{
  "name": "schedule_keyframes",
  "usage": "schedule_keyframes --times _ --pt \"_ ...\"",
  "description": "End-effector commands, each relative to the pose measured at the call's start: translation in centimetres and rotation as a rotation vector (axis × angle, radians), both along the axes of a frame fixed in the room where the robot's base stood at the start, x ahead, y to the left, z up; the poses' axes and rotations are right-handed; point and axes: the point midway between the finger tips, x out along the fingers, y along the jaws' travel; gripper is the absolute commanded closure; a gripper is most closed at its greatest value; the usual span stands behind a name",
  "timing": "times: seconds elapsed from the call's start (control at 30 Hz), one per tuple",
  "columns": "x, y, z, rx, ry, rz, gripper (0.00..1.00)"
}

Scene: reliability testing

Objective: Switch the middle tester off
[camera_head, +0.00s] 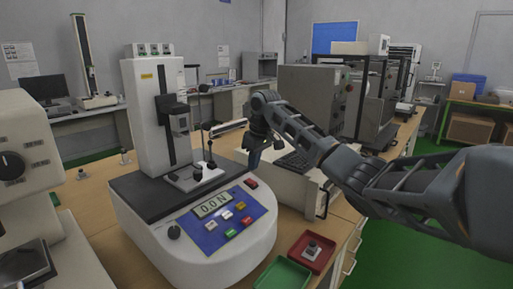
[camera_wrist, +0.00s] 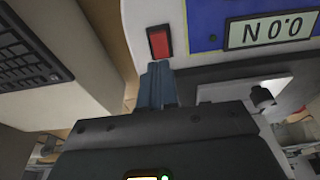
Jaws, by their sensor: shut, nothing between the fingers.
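The tester (camera_head: 150,110) with a white column and a blue front panel (camera_head: 222,222) stands on the bench in the head view. Its display (camera_head: 212,205) reads 0.0 N and also shows upside down in the wrist view (camera_wrist: 270,31). A red rocker switch (camera_head: 251,183) sits at the panel's upper right corner; it also shows in the wrist view (camera_wrist: 159,42). My gripper (camera_head: 254,158) points down above and behind the switch in the head view. In the wrist view its shut, empty fingertips (camera_wrist: 158,68) are just beside the switch's edge; I cannot tell whether they touch.
Another machine with a dial (camera_head: 11,166) stands close at the left. A red tray (camera_head: 312,251) holding a small part and a green tray (camera_head: 283,275) lie at the front right.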

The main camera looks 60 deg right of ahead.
Motion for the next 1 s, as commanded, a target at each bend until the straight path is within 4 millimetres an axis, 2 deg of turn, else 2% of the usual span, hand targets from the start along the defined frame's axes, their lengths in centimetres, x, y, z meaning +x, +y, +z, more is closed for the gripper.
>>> schedule_keyframes --times 0.1,0.3,0.77,1.0 --pt "-0.4 0.0 -1.8 0.001 0.002 -0.002 1.00" --pt "-0.5 0.1 -3.6 0.001 0.000 -0.001 1.00" --pt "-0.5 0.2 -4.1 0.000 -0.005 0.000 1.00" --pt "-0.5 0.3 -5.3 -0.019 -0.115 -0.001 1.00"
